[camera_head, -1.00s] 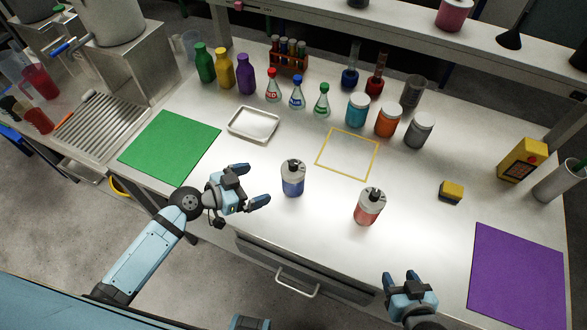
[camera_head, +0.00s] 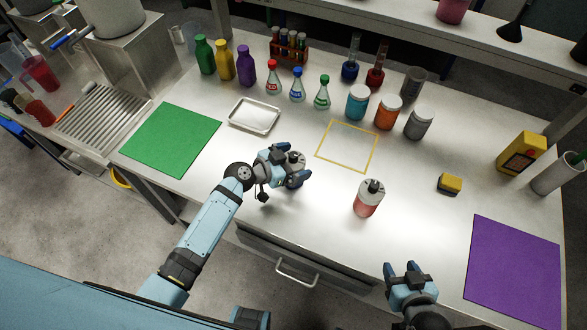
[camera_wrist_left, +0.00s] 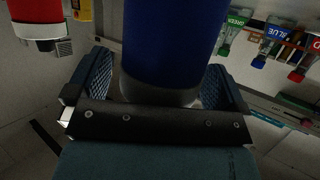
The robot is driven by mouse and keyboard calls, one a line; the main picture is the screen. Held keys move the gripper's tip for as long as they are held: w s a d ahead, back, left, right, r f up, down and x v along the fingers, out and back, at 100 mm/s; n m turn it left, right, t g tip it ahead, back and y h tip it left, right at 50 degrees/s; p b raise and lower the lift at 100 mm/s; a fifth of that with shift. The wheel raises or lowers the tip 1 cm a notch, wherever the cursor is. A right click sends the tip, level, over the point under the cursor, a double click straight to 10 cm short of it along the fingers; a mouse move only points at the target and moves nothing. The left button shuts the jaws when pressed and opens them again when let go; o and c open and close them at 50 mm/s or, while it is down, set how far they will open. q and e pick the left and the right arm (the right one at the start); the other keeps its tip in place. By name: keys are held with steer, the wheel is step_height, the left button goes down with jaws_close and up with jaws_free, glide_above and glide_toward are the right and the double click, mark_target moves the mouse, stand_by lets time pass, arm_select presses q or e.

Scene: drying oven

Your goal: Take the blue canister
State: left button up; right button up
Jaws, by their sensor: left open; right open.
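My right gripper (camera_head: 407,270) is open and empty near the table's front edge.
A red canister (camera_head: 368,200) stands to the right, and its red body shows in the left wrist view (camera_wrist_left: 36,12). A white tray (camera_head: 254,115) and an empty yellow outlined square (camera_head: 347,147) lie behind. Flasks and jars stand farther back. A purple mat (camera_head: 515,270) lies at right.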

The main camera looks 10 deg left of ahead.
arm_select(q)
steer(key=c, duration=1)
steer(key=shift+c, duration=0.4)
steer(key=shift+r, duration=0.2)
